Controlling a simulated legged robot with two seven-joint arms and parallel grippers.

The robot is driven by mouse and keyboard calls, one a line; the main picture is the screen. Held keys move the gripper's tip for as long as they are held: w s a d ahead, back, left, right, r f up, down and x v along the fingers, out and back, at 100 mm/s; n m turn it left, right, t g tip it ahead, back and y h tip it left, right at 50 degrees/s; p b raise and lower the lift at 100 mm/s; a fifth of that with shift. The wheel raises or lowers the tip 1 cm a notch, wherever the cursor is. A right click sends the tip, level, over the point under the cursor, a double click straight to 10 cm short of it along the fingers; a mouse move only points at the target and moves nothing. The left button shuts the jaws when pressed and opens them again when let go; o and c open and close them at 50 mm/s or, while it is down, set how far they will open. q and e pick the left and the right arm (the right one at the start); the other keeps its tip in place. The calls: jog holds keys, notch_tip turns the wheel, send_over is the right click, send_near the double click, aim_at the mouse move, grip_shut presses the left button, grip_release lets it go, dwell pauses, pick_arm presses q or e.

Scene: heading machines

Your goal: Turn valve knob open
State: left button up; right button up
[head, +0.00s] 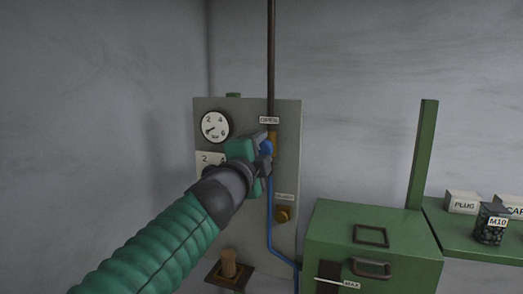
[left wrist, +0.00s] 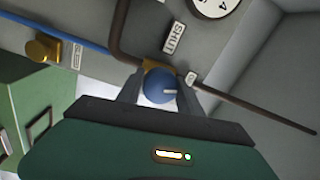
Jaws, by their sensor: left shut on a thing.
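The blue valve knob (head: 266,146) sits on a brass fitting (head: 273,140) on the grey wall panel (head: 285,165). In the head view my left gripper (head: 264,150) covers part of the panel and most of the knob. My right gripper is in neither view.
A round gauge (head: 214,126) is at the panel's upper left. A brass knob (head: 284,214) is lower on the panel. A dark pipe (head: 271,60) runs up the wall. A green cabinet (head: 335,228) and a green shelf (head: 460,240) with labelled containers stand to the right.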

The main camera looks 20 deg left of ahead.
pick_arm(q)
jog(key=m, duration=0.3)
jog(key=shift+m, duration=0.6)
jog(key=shift+f, duration=0.15)
jog(key=o, duration=1.3)
jog(key=shift+o, duration=0.3)
jog(key=shift+w+d, duration=0.1)
